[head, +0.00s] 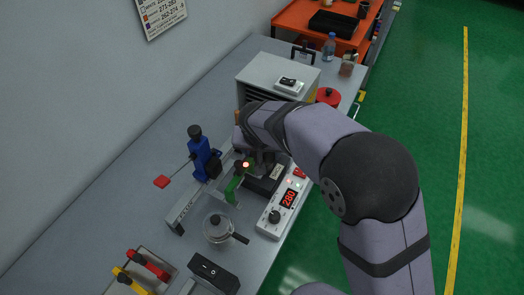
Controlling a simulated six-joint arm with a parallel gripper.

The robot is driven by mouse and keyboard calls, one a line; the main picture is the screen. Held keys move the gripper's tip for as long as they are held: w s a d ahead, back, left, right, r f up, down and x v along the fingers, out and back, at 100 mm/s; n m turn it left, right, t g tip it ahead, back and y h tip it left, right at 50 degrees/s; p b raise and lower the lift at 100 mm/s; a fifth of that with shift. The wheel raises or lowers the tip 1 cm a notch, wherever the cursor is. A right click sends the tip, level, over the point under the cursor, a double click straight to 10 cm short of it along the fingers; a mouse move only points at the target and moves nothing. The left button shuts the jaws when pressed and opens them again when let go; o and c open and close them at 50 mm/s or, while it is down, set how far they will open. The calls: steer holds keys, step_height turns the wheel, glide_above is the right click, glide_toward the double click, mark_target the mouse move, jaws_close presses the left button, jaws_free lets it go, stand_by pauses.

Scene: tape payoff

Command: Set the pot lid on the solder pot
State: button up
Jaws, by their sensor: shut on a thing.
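A round silver lidded shape with a black knob and a black side handle (217,228) sits on the bench, left of the white unit; it looks like the pot lid, and I cannot tell whether a pot is under it. The white unit with a red 280 display and a black dial (270,222), probably the solder pot's, stands to its right. Its black upper part (262,186) is partly hidden by my arm. My gripper (250,168) is shut, above and behind the silver shape and apart from it. A green curved piece (235,187) shows at its tips; the grip itself is mostly hidden.
A blue device with a red flag (199,155) and a grey rail (190,205) stand left of my gripper. A grey cabinet (268,72) and a red round item (328,96) are behind.

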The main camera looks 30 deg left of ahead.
steer(key=shift+f, duration=0.1)
steer(key=o, duration=1.7)
steer(key=shift+o, duration=0.2)
steer(key=shift+r+p, duration=2.2)
steer(key=shift+r, duration=1.35)
